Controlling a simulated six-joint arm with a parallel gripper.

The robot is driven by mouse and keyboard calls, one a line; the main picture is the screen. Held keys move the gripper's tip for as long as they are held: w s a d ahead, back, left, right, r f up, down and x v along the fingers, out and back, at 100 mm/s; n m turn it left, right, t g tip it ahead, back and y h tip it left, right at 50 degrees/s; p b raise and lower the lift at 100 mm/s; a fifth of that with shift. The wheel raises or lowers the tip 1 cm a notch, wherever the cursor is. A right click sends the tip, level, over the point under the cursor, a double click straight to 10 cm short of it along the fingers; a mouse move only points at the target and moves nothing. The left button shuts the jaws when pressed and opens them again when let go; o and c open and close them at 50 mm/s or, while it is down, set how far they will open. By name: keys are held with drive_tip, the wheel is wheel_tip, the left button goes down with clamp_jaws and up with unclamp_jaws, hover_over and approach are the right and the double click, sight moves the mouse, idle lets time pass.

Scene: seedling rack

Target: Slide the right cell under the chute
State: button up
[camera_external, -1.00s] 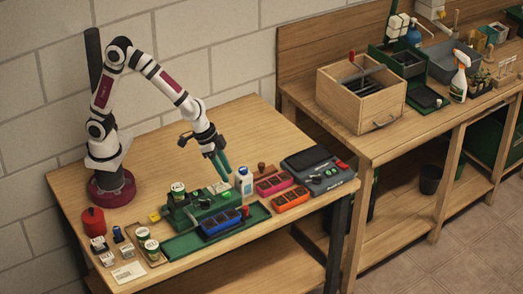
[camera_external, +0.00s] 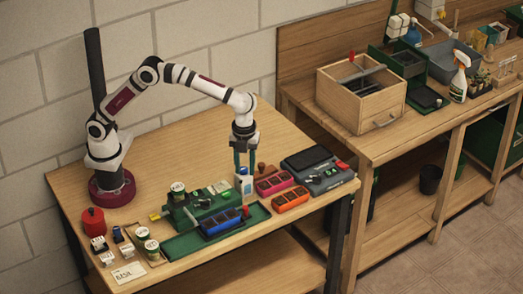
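A blue cell tray (camera_external: 221,224) with dark-filled cells sits on the green base tray (camera_external: 183,249), in front of the green seeder (camera_external: 183,213). The seeder stands at the back left of the blue tray; its chute is too small to make out clearly. My gripper (camera_external: 246,170) points straight down, well behind and above the blue tray.
Pink (camera_external: 274,184) and orange (camera_external: 292,199) cell trays lie to the right, beside a dark grey device (camera_external: 320,174). A red pot (camera_external: 93,222) and several small containers stand at the front left. The table behind the seeder is clear.

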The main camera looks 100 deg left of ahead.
sight(246, 207)
wheel_tip(246, 207, down, 15)
drive_tip(key=shift+f, duration=0.15)
drive_tip(key=shift+c, duration=0.2)
clamp_jaws()
idle(1.3)
